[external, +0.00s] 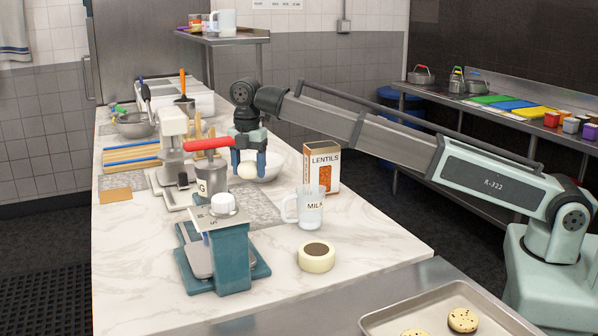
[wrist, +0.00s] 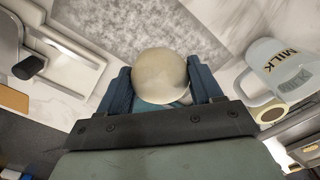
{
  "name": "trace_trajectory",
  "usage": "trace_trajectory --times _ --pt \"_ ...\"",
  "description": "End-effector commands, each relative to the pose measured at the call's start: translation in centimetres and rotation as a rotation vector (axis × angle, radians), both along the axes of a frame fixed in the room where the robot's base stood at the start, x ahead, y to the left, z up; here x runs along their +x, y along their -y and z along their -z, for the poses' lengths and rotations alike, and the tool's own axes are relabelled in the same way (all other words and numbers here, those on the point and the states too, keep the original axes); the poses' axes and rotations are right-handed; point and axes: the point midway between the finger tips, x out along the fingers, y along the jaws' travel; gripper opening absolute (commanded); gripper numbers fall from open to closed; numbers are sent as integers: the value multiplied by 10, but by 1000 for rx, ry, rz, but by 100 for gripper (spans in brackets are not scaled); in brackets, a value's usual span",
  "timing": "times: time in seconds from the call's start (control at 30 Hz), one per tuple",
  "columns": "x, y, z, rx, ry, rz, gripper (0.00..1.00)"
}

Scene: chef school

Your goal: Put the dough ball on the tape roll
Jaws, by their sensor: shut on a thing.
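The dough ball (wrist: 160,74) is pale and round, held between the two blue fingers of my gripper (wrist: 158,90) in the wrist view. The tape roll (external: 316,258) is cream-coloured and lies flat near the counter's front right, well apart from my gripper. In the wrist view the tape roll (wrist: 271,115) shows at the right, partly covered by the milk mug.
The milk mug (external: 310,208) stands just behind the tape roll, with the lentils box (external: 321,168) farther back. A teal scale (external: 222,250) stands left of the roll.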

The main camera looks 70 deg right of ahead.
Motion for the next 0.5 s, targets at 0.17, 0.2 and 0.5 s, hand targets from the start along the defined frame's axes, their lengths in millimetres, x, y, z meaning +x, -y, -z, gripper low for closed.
trace_trajectory --times 0.17,0.2,0.5 --pt "-17 -18 -14 0 1 1 32" --pt "-25 -26 -17 0 0 1 32" --pt "-116 -111 -34 0 2 17 32"
